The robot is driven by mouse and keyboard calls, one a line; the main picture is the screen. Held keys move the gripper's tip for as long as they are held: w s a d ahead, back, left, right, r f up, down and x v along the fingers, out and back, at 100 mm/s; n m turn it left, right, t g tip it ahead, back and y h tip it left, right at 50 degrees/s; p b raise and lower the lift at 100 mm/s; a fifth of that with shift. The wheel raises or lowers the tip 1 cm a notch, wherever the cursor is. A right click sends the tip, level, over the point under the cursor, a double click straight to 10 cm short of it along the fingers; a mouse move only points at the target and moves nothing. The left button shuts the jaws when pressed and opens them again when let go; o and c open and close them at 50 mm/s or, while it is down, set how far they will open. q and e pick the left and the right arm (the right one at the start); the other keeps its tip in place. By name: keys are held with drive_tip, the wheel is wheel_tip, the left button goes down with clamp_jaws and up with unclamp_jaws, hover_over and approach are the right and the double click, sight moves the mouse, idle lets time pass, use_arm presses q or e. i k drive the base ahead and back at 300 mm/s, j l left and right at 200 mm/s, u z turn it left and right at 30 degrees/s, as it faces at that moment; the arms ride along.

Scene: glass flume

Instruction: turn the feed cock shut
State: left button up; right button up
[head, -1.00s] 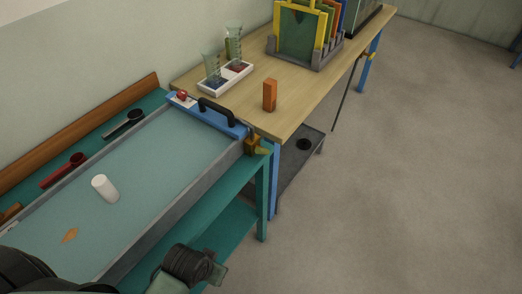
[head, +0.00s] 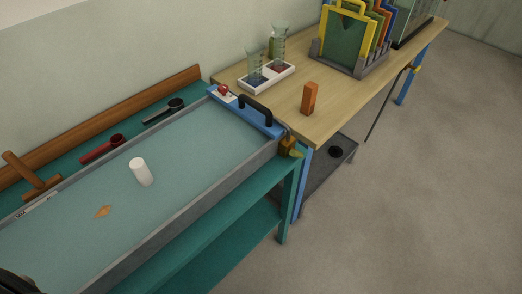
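A brass-yellow cock (head: 289,147) sits at the right end of the long flume (head: 190,215), just below its blue end piece. A second small yellow fitting (head: 415,69) shows far off, by the far blue leg of the wooden bench, at the top of a thin dark pipe. I cannot tell from this view which one is the feed cock, or how either handle is set. Neither of my grippers is in view; only a dark part, likely of my arm, shows in the bottom left corner.
The wooden bench (head: 345,108) holds an orange block (head: 309,98), a white tray (head: 267,81) with glass beakers, and a rack of coloured frames (head: 350,60). A grey low shelf (head: 325,180) is under the bench. The floor at right is clear.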

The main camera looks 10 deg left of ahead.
sight(293, 152)
drive_tip(key=i+l+u, duration=0.15)
drive_tip(key=u, duration=0.25)
drive_tip(key=i+l+u, duration=0.1)
drive_tip(key=u, duration=0.3)
drive_tip(key=l+u, duration=0.6)
drive_tip(key=u, duration=0.15)
drive_tip(key=i, duration=0.05)
